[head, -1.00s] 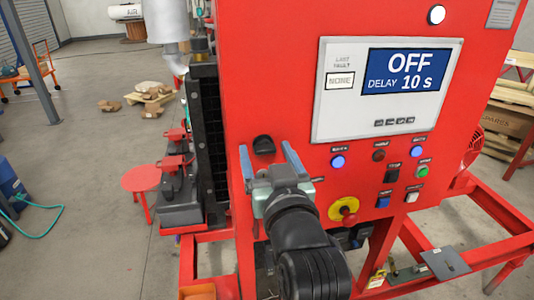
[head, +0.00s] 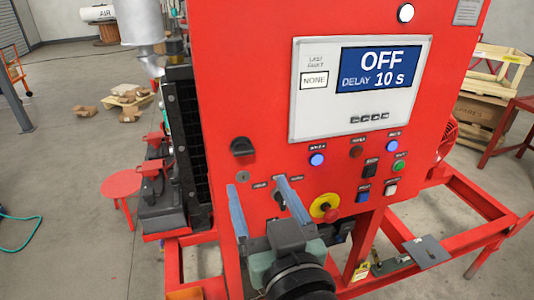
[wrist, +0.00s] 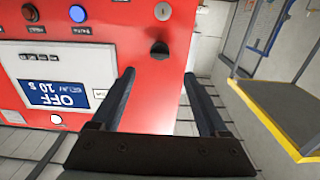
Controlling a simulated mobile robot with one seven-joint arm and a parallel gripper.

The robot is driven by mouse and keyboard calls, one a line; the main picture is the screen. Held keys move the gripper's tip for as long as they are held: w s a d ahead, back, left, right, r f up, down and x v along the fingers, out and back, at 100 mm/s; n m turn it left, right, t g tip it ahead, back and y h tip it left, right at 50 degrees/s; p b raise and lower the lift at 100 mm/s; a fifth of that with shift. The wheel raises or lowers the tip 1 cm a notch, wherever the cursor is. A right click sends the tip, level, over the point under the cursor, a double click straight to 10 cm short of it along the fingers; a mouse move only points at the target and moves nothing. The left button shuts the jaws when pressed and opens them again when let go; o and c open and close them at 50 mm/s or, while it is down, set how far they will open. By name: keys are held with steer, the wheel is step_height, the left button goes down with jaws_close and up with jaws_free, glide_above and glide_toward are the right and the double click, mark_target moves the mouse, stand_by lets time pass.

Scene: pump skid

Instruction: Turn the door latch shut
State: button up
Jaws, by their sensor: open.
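The door latch (head: 242,146) is a small black knob on the lower left of the red panel door. It also shows in the wrist view (wrist: 159,48), just beyond the fingertips and roughly between them; I cannot tell its exact angle. My gripper (head: 259,185) is open and empty, its two blue-grey fingers spread. In the head view the fingertips are below and slightly right of the latch. In the wrist view my gripper (wrist: 158,75) is apart from the latch, and the door's printing appears upside down.
A display reading OFF (head: 377,70) sits up and right of the latch. A red emergency knob on a yellow disc (head: 325,208) and several lit buttons are right of my gripper. Red frame rails (head: 465,200) run at the lower right. A yellow-edged platform (wrist: 280,115) shows in the wrist view.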

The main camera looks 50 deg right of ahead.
steer(key=shift+p+v, duration=1.55)
steer(key=shift+p, duration=0.6)
steer(key=shift+r, duration=0.1)
steer(key=w+a+r+n+t+y+b, duration=0.2)
steer(key=w+a+r+t, duration=0.15)
steer(key=a+r, duration=0.35)
steer(key=w+a+r+n+t+y+b, duration=0.1)
steer(key=w+a+r+t, duration=0.3)
steer(key=r, duration=0.5)
steer(key=s+a+r+n+t+y+b, duration=0.2)
steer(key=a+r+y, duration=0.4)
steer(key=a+r, duration=0.7)
steer(key=shift+s+r+n+t, duration=0.2)
steer(key=shift+r+n+t, duration=0.5)
steer(key=shift+t, duration=0.55)
steer(key=shift+a+f, duration=0.1)
